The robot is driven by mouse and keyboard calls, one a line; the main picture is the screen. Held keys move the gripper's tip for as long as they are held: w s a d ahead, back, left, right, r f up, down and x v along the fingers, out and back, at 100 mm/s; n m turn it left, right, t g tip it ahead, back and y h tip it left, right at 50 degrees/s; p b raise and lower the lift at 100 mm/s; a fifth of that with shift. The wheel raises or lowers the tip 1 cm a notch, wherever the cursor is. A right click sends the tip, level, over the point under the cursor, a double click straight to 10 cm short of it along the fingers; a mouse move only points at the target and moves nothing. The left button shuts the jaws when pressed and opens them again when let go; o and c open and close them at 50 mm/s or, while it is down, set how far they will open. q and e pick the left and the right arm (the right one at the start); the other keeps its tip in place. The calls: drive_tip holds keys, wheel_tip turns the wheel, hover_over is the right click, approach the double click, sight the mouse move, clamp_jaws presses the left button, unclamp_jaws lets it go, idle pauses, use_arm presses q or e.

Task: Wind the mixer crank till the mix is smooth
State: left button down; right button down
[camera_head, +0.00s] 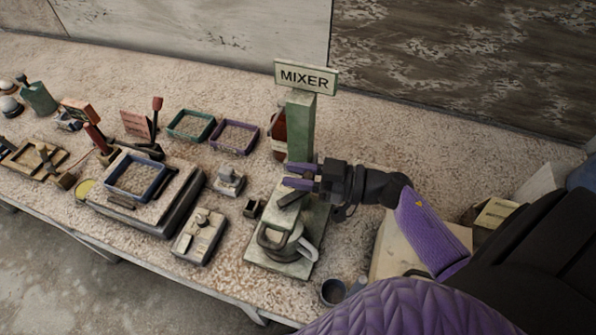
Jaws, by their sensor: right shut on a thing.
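The mixer stands right of centre on the bench, with a green post (301,128), a MIXER sign (306,78) on top and a pale green base plate (312,234). A round grey-green pot (284,248) with a pale handle sits on the front of the base. My right gripper (297,177) reaches in from the right, in front of the post and above the pot. Its purple fingers are shut on the mixer crank, whose held part is mostly hidden between them. The mix inside the pot cannot be seen. My left gripper is out of view.
Left of the mixer are a green tray (190,138), a purple tray (258,136), a blue tray (159,178) on a dark-edged slab, and small fixtures. A small dark cup (333,291) stands by the front edge. My right arm covers the right side.

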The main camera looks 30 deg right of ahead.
drive_tip(key=n+g+y, duration=0.1)
drive_tip(key=w+n+g+y+b, duration=0.1)
drive_tip(key=shift+a+f+g, duration=0.15)
drive_tip(key=shift+g, duration=0.25)
drive_tip(key=shift+a+n+g+y+b, duration=0.15)
drive_tip(key=shift+n+g+y+b, duration=0.3)
drive_tip(key=shift+n+g, duration=0.2)
drive_tip(key=shift+c, duration=2.2)
unclamp_jaws()
drive_tip(key=shift+r, duration=0.2)
